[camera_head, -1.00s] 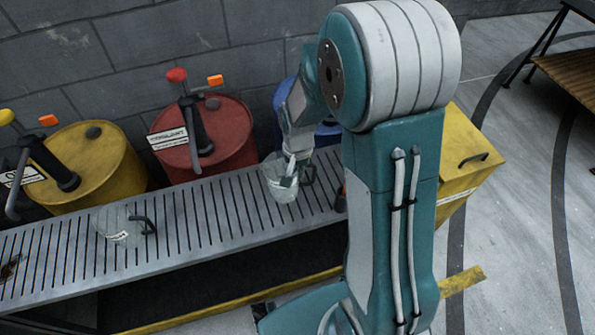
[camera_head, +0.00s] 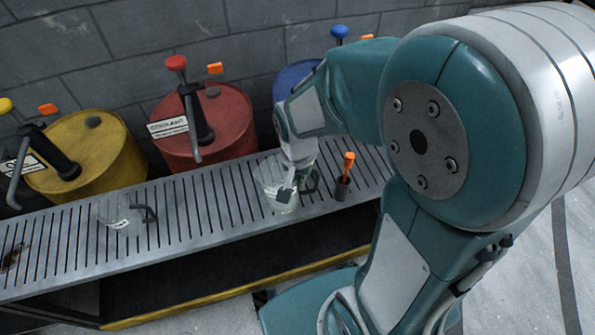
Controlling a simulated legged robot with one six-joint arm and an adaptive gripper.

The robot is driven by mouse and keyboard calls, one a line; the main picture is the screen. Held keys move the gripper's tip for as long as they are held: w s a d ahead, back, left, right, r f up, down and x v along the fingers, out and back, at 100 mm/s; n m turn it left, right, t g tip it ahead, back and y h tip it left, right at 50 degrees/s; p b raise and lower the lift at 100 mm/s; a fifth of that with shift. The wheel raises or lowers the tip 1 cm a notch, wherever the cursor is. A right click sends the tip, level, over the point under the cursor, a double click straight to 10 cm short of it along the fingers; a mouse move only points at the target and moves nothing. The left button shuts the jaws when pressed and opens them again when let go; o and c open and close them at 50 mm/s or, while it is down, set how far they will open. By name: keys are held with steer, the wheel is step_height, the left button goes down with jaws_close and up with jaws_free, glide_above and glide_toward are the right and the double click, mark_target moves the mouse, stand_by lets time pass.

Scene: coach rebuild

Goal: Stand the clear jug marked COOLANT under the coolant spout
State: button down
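My gripper (camera_head: 290,188) points down at a clear jug (camera_head: 272,178) with a dark handle on its right. One finger overlaps the jug's wall and the gripper appears shut on it. The jug is over the slatted rack (camera_head: 215,215); I cannot tell if its base touches. Its marking is not readable. A second clear jug (camera_head: 116,212) with a dark handle stands on the rack at left; its small label is unreadable. The red drum (camera_head: 226,118) carries a white label that seems to read COOLANT (camera_head: 167,127). Its black spout (camera_head: 195,135) hangs towards the rack, left of my gripper.
A yellow drum (camera_head: 95,150) with its own spout stands at left. A blue drum (camera_head: 292,80) is partly hidden behind my arm. A dark cup (camera_head: 342,190) with an orange-handled tool stands right of my gripper. The rack between the two jugs is clear.

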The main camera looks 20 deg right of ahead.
steer(key=shift+s+a+r, duration=0.15)
steer(key=shift+s+r, duration=0.05)
steer(key=shift+s, duration=0.25)
steer(key=shift+s+a+r, duration=0.15)
steer(key=shift+s, duration=0.25)
steer(key=shift+a, duration=0.1)
steer(key=s+a+f+n, duration=0.1)
steer(key=a+f, duration=0.4)
steer(key=a, duration=0.3)
steer(key=s+a+f+n, duration=0.15)
steer(key=a+f, duration=0.25)
steer(key=a, duration=0.4)
steer(key=w+f, duration=0.2)
steer(key=w, duration=0.7)
steer(key=w+f, duration=0.2)
steer(key=w, duration=0.7)
steer(key=shift+w, duration=0.25)
steer(key=c, duration=0.8)
jaws_free()
steer(key=shift+a+r, duration=0.1)
